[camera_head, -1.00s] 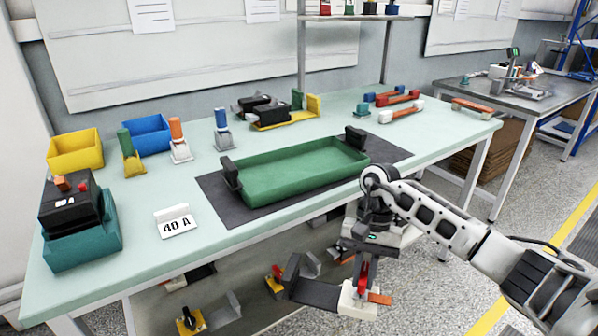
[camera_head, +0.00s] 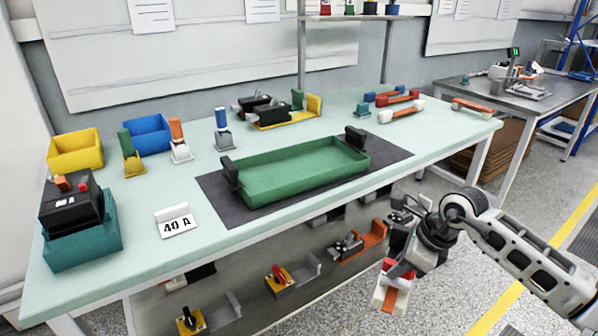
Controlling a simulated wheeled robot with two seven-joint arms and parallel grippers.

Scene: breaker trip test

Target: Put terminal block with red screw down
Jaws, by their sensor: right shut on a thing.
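The terminal block with red screw (camera_head: 403,299) is a small white block with red-orange parts, at the lower right of the head view. My right gripper (camera_head: 398,272) is shut on it and holds it in front of the bench, over the floor side of the lower shelf. The dark fingers hide part of the block, and the screw itself is hard to make out. My left gripper is not in view.
A green tray (camera_head: 245,198) with black handles sits on a dark mat (camera_head: 215,205) on the pale bench (camera_head: 130,225). A "40 A" card (camera_head: 176,222) and a teal holder (camera_head: 85,247) stand left. The lower shelf (camera_head: 250,309) holds several switch-like parts.

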